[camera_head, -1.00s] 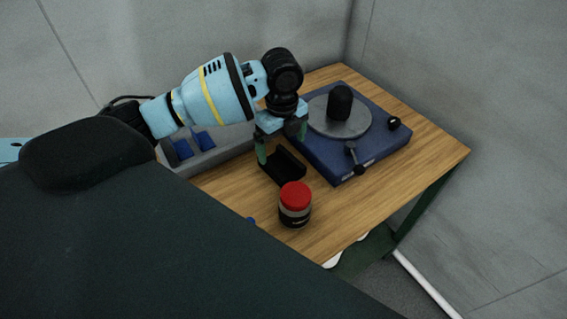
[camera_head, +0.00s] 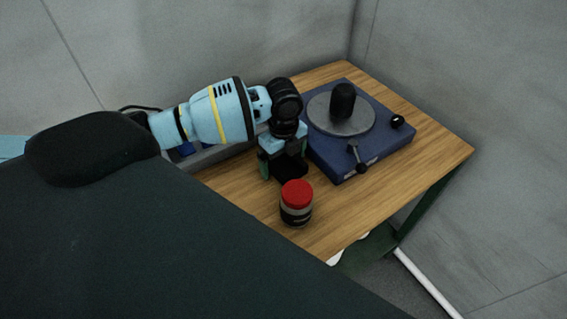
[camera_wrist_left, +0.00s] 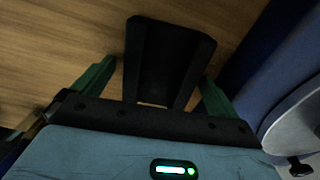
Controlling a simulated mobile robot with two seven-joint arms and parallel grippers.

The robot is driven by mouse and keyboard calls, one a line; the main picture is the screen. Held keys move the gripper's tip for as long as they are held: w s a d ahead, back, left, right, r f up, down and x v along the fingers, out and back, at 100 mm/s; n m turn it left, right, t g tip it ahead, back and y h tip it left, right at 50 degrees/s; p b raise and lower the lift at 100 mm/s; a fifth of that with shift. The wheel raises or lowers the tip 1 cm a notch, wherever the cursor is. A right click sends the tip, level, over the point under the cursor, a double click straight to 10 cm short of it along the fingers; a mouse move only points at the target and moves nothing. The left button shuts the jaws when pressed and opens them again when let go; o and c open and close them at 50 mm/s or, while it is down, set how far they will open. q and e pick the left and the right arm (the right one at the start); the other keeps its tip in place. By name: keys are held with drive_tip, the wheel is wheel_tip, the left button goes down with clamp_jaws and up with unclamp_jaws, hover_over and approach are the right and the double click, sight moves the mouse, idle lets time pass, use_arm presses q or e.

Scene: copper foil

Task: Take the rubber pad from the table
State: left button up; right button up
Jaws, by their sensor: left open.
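The rubber pad appears to be the black, channel-shaped piece with raised sides (camera_wrist_left: 168,58) on the wooden table. In the left wrist view it lies between the two green fingers of my open left gripper (camera_wrist_left: 158,73), with gaps on both sides. In the head view the pad (camera_head: 291,168) is partly hidden under the same gripper (camera_head: 283,171), which points down over it. I cannot tell whether any finger touches the pad. My right gripper is not in view.
A jar with a red lid (camera_head: 297,205) stands just in front of the gripper. A blue device (camera_head: 345,170) with a grey disc and black knob stands close to the right. A grey tray (camera_head: 215,157) is behind my left arm. The table's right side (camera_head: 425,150) is clear.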

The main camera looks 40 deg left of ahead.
sight(283, 165)
use_arm(q)
drive_tip(key=c, duration=1.1)
drive_tip(key=shift+c, duration=0.2)
drive_tip(key=shift+r, duration=0.1)
wheel_tip(283, 165, up, 10)
